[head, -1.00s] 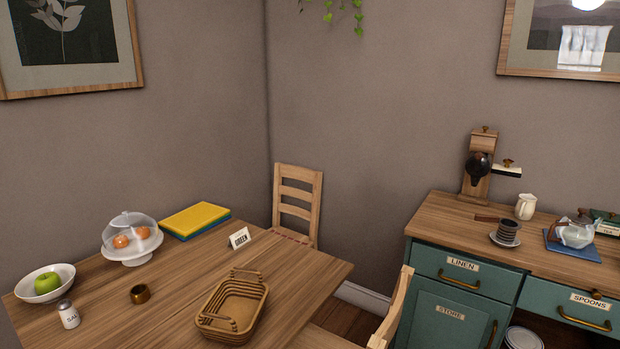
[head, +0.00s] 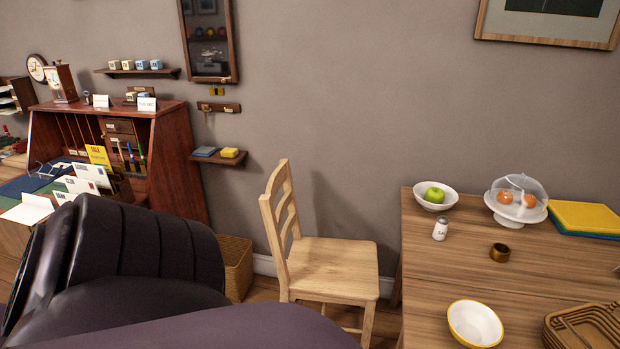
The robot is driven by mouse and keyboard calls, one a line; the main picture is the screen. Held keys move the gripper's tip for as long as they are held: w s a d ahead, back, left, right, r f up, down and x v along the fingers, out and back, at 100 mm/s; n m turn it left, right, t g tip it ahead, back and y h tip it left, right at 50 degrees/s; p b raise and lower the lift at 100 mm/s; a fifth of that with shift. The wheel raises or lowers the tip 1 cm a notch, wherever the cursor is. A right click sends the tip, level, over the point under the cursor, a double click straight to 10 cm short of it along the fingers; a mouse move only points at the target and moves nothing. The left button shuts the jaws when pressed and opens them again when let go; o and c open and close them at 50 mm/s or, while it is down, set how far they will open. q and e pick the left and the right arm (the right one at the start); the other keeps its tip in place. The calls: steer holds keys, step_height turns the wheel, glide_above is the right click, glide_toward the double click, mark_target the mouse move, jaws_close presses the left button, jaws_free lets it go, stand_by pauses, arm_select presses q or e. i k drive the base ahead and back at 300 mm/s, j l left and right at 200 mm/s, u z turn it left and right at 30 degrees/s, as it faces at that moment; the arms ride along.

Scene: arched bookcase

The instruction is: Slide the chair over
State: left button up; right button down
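A light wooden chair (head: 330,268) with a slatted back stands by the wall, left of the dining table (head: 450,268). Its back is on the left and its seat reaches right toward the table, with a gap between seat and table edge. The lower legs are partly hidden at the bottom of the head view. Neither of my grippers shows in the head view.
A wicker basket (head: 238,268) sits on the floor left of the chair. The table carries bowls, a salt shaker and a cake dome.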

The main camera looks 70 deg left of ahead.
mark_target(346, 271)
steer(key=u, duration=2.05)
steer(key=i+j+u, duration=0.25)
steer(key=u, duration=0.15)
steer(key=i+u, duration=0.4)
steer(key=i+j+z, duration=0.25)
steer(key=i, duration=0.25)
steer(key=i+j+z, duration=0.25)
steer(key=i, duration=0.25)
steer(key=i+z, duration=0.15)
steer(key=z, duration=0.25)
steer(key=i+j+z, duration=0.15)
steer(key=z, duration=0.25)
steer(key=i+j+z, duration=0.1)
steer(key=z, duration=0.35)
